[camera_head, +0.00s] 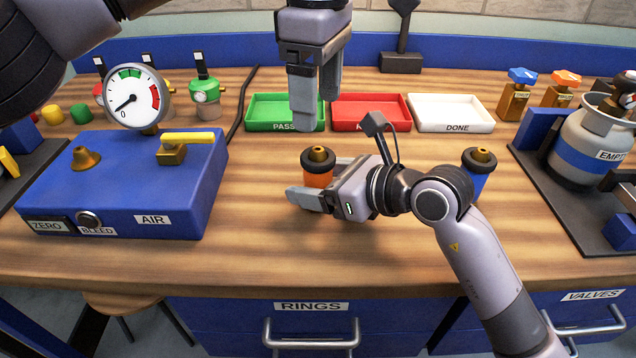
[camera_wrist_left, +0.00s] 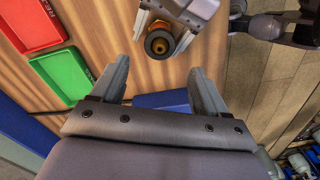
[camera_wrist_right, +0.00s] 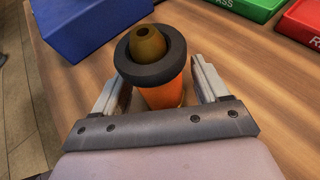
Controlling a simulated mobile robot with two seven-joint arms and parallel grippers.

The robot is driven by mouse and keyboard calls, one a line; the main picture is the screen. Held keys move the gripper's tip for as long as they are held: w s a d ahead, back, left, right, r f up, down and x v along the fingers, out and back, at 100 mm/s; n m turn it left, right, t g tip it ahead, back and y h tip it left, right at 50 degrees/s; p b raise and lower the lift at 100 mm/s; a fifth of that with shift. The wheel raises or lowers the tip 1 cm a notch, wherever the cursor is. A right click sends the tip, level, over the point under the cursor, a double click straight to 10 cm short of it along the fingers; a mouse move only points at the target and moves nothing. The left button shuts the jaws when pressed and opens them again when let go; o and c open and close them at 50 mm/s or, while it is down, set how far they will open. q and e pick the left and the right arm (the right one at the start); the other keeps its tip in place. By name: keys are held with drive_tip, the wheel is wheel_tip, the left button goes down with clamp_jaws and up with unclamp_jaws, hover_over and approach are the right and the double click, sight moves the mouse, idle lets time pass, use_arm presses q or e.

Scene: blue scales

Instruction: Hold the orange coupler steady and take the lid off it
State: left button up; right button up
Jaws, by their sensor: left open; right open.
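The orange coupler (camera_head: 317,180) stands upright on the wooden bench. Its lid, a dark ring with a brass nub (camera_head: 318,156), sits on top; it also shows in the right wrist view (camera_wrist_right: 150,52). My right gripper (camera_wrist_right: 158,88) is open, with one finger on each side of the orange body; whether they touch it I cannot tell. In the head view the right gripper (camera_head: 318,190) partly hides the coupler. My left gripper (camera_head: 314,112) is open and empty, pointing down above the coupler. The left wrist view shows the lid (camera_wrist_left: 159,43) beyond its fingertips.
A blue coupler (camera_head: 480,172) stands to the right, partly behind my right arm. Green (camera_head: 262,124), red (camera_head: 398,126) and white (camera_head: 450,128) trays lie at the back. A blue AIR box (camera_head: 120,185) with a gauge (camera_head: 136,97) stands left. The front bench is clear.

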sight(313, 149)
drive_tip(key=c, duration=1.3)
use_arm(q)
drive_tip(key=shift+o, duration=0.6)
use_arm(e)
clamp_jaws()
use_arm(q)
drive_tip(key=shift+a+r+n+h, duration=0.2)
drive_tip(key=shift+a+n+h, duration=0.3)
drive_tip(key=shift+a+h, duration=0.15)
drive_tip(key=a+r+n+h, duration=0.3)
drive_tip(key=a, duration=0.1)
drive_tip(key=x, duration=1.2)
drive_tip(key=shift+a, duration=0.1)
drive_tip(key=c, duration=1.2)
drive_tip(key=shift+r, duration=0.2)
drive_tip(key=shift+c, duration=0.2)
